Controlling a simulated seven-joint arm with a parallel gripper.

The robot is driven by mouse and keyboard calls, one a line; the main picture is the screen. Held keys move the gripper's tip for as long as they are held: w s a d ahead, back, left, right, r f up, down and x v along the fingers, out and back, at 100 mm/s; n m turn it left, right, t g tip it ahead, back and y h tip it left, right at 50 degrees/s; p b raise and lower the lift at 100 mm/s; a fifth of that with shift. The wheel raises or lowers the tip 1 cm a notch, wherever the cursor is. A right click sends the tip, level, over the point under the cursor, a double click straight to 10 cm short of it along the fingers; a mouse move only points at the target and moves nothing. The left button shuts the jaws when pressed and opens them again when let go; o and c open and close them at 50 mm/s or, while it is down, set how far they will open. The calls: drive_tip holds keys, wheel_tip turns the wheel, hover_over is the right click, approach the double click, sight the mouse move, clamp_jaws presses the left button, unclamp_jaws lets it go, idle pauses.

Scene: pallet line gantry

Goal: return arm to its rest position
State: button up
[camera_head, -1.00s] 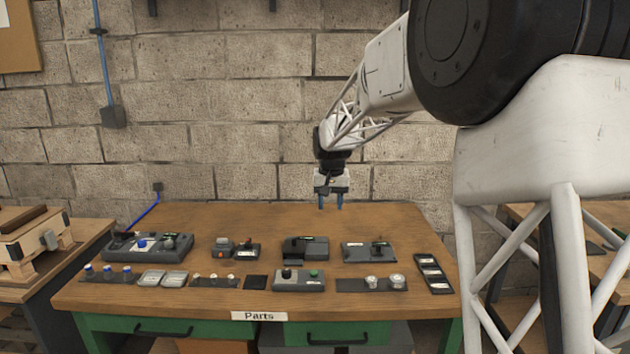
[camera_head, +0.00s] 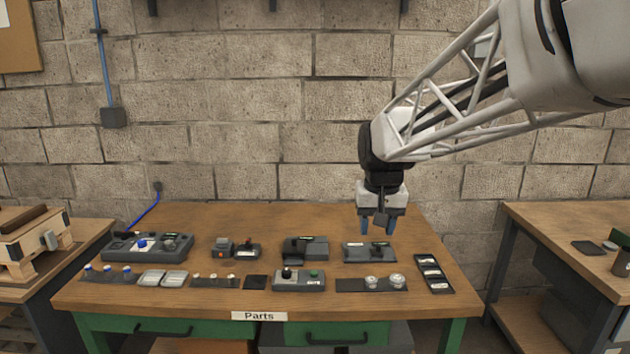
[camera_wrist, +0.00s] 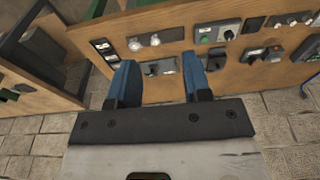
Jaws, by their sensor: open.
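My gripper (camera_head: 377,226) hangs from my arm above the right part of the parts table (camera_head: 270,215) in the head view. Its blue fingers are apart with nothing between them.
A second bench (camera_head: 570,230) stands right, a wooden rack (camera_head: 35,245) left. A block wall (camera_head: 250,120) is behind.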

drive_tip(key=s+d+f, duration=0.1)
drive_tip(key=s+f, duration=0.1)
drive_tip(key=s, duration=0.7)
drive_tip(key=s+d+f, duration=0.2)
drive_tip(key=s+f, duration=0.1)
drive_tip(key=s, duration=0.7)
drive_tip(key=s+d+f+t, duration=0.1)
drive_tip(key=s+d+f, duration=0.1)
drive_tip(key=s, duration=0.8)
drive_tip(key=shift+s+d+f, duration=0.15)
drive_tip(key=shift+d+f, duration=0.1)
